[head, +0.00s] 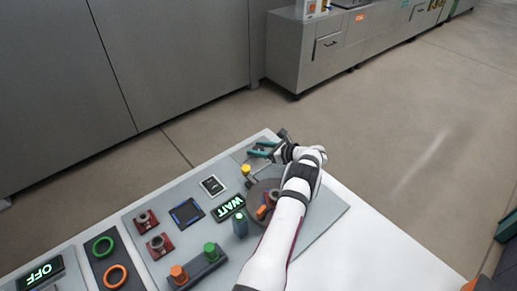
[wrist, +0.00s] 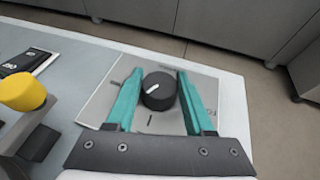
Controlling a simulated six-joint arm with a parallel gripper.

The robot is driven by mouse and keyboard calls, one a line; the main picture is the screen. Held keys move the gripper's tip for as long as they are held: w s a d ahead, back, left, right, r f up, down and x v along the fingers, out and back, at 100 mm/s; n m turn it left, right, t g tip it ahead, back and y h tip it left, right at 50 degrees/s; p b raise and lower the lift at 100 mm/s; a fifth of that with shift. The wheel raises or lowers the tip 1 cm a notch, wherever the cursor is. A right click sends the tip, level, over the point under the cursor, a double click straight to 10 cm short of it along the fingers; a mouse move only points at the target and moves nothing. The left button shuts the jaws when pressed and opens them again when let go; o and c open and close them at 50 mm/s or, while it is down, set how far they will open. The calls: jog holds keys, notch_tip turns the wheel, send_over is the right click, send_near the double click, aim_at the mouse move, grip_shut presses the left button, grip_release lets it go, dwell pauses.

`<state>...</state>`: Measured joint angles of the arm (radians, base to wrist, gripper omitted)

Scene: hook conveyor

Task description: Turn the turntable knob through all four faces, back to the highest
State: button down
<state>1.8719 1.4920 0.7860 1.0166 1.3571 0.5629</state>
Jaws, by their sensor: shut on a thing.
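A round black knob (wrist: 158,94) with a white pointer line stands on a light grey plate (wrist: 100,101) with dark marks around it in the wrist view. In the head view my gripper (head: 262,148) is at the far corner of the panel, and the knob cannot be made out there. A round grey turntable (head: 254,194) is partly hidden under my arm, with orange and red pieces on it.
A yellow button (head: 246,169) stands close to my gripper and also shows in the wrist view (wrist: 22,91). A display (head: 228,208) reads WAIT. A green-topped post (head: 240,226) and red fixtures (head: 146,220) stand nearer. The right side of the white table is clear.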

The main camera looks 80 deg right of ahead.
dwell(0.4)
jog(key=shift+c, duration=1.4)
grip_release()
jog(key=v, duration=1.5)
jog(key=shift+s+a+r, duration=0.1)
jog(key=shift+s+a, duration=0.1)
jog(key=shift+s, duration=0.15)
